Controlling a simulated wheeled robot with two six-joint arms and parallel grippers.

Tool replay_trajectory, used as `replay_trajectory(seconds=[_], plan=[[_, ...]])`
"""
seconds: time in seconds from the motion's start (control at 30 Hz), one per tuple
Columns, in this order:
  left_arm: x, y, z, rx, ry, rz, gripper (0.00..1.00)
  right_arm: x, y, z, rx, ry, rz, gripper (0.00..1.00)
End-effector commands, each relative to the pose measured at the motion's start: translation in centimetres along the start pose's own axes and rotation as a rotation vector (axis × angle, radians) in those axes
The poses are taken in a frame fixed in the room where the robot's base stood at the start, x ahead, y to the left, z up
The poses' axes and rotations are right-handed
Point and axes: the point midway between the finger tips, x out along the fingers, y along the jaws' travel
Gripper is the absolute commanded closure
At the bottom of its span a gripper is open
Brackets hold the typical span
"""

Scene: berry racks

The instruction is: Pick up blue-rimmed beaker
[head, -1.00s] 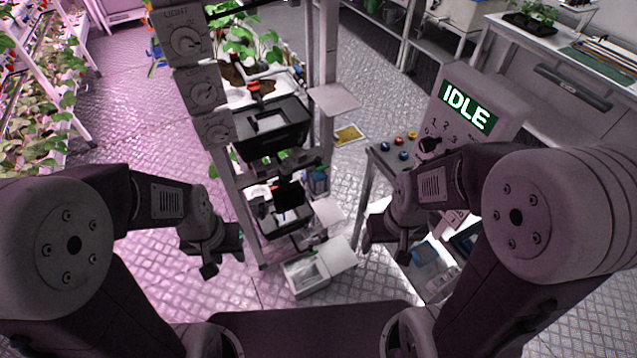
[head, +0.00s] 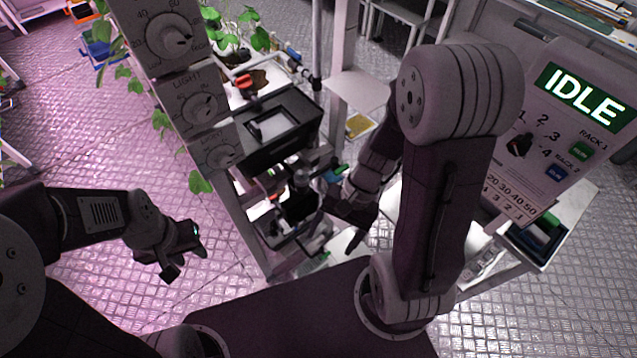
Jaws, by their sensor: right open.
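I cannot make out a blue-rimmed beaker for certain. A small blue and green item (head: 335,173) shows at the rack's right side, just above my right gripper, too small to identify. My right gripper (head: 345,228) is open with nothing seen between its fingers, in front of the lower part of the rack, and my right arm hides part of what lies behind. My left gripper (head: 186,256) is open and empty over the floor, left of the rack.
The rack (head: 240,210) carries dial boxes (head: 197,104), a black tray (head: 290,125) and plants. A white side shelf (head: 358,90) juts out on its right. A panel reading IDLE (head: 560,120) stands at the right.

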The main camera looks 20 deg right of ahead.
Motion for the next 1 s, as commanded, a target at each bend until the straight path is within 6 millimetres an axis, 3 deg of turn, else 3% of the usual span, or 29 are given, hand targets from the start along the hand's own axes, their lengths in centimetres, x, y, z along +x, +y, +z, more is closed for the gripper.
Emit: replay_trajectory(seconds=[0.03,0.17,0.27,0.33,0.47,0.5,0.6,0.7,0.87,1.0], plan=[[1.6,0.0,0.2,0.0,0.0,0.0,0.64,1.8,-0.1,-0.3,0.079,-0.042,-0.042,0.24],[3.9,-0.1,0.4,0.0,0.0,0.0,0.64,4.1,-1.7,-0.7,0.304,-0.158,-0.189,0.24],[6.1,-0.1,0.7,0.0,0.0,0.0,0.64,5.6,-3.5,-2.3,0.502,-0.244,-0.339,0.24],[7.9,-0.1,0.8,0.0,0.0,0.0,0.64,6.5,-4.8,-4.5,0.66,-0.304,-0.473,0.24],[12.0,-0.2,1.3,0.0,0.0,0.0,0.64,7.6,-6.0,-12.1,1.011,-0.385,-0.81,0.24],[13.1,-0.2,1.4,0.0,0.0,0.0,0.64,7.7,-5.6,-15.2,1.119,-0.392,-0.926,0.24],[15.3,-0.3,1.6,0.0,0.0,0.0,0.64,7.4,-3.1,-21.9,1.341,-0.369,-1.181,0.24],[16.3,-0.3,1.7,0.0,0.0,0.0,0.64,7.1,-0.2,-26.0,1.475,-0.323,-1.346,0.24],[16.2,-0.3,1.7,0.0,0.0,0.0,0.64,6.4,1.3,-27.6,1.533,-0.292,-1.423,0.24],[16.3,-0.3,1.7,0.0,0.0,0.0,0.64,6.9,-0.1,-28.4,1.526,-0.293,-1.416,0.24]])
